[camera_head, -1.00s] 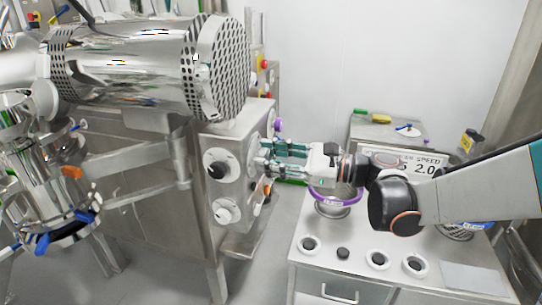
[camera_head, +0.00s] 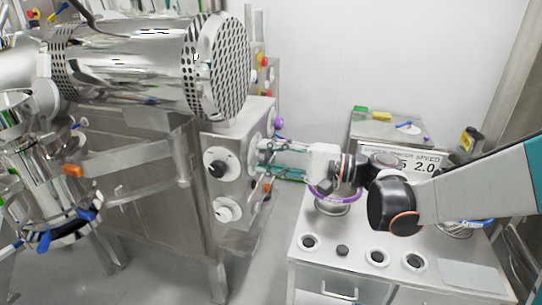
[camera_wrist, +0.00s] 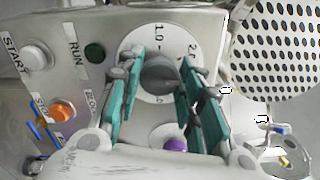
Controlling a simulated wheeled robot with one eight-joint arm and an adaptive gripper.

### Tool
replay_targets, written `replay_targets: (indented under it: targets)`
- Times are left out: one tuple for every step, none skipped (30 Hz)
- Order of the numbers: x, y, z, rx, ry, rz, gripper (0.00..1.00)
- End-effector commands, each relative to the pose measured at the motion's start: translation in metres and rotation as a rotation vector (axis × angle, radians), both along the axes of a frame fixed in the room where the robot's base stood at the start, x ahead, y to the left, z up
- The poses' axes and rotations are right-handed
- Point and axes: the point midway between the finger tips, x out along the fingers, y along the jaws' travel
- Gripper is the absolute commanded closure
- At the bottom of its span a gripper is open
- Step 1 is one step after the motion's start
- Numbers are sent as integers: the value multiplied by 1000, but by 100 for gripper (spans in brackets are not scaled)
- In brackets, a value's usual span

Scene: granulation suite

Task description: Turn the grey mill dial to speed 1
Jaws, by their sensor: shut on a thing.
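The grey mill dial (camera_wrist: 160,73) sits on a round white scale plate (camera_wrist: 150,40) in the wrist view. I cannot tell clearly which mark the dial points at. My gripper (camera_wrist: 162,80) has one teal finger on each side of the dial and is shut on it. In the head view my gripper (camera_head: 262,152) reaches the right part of the steel control panel (camera_head: 232,178), and its fingers hide most of the dial.
Beside the dial are a green RUN button (camera_wrist: 95,53), a white START button (camera_wrist: 37,55), an orange button (camera_wrist: 62,111) and a purple knob (camera_wrist: 175,144). A perforated drum (camera_head: 222,65) is above the panel.

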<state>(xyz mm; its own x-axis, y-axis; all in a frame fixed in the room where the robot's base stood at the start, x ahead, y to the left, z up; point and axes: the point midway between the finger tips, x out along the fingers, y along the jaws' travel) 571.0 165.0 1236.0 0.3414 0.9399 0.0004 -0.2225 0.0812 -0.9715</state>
Motion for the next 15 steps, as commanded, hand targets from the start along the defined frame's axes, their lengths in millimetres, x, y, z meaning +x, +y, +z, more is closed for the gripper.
replay_targets:
  targets:
    - [0, 0, -1, -17, -42, 0, 90]
    - [0, 0, -1, -27, -68, 0, 90]
    - [0, 0, -1, -40, -104, 0, 90]
    - [0, 0, -1, -50, -131, 0, 90]
    - [0, 0, -1, -59, -157, 0, 90]
    - [0, 0, -1, -72, -193, 0, 90]
    - [0, 0, -1, -82, -220, 0, 90]
    - [0, 0, -1, -92, -247, 0, 90]
    - [-1, 0, -2, -105, -282, 0, 90]
    - [-1, 0, -2, -114, -310, 0, 90]
    - [-1, 0, -2, -124, -336, 0, 90]
    - [0, 0, -2, -137, -372, 0, 90]
    - [0, 0, -2, -147, -399, 0, 90]
    - [-1, 0, -2, -156, -425, 0, 90]
    - [-1, 0, -2, -169, -461, 0, 90]
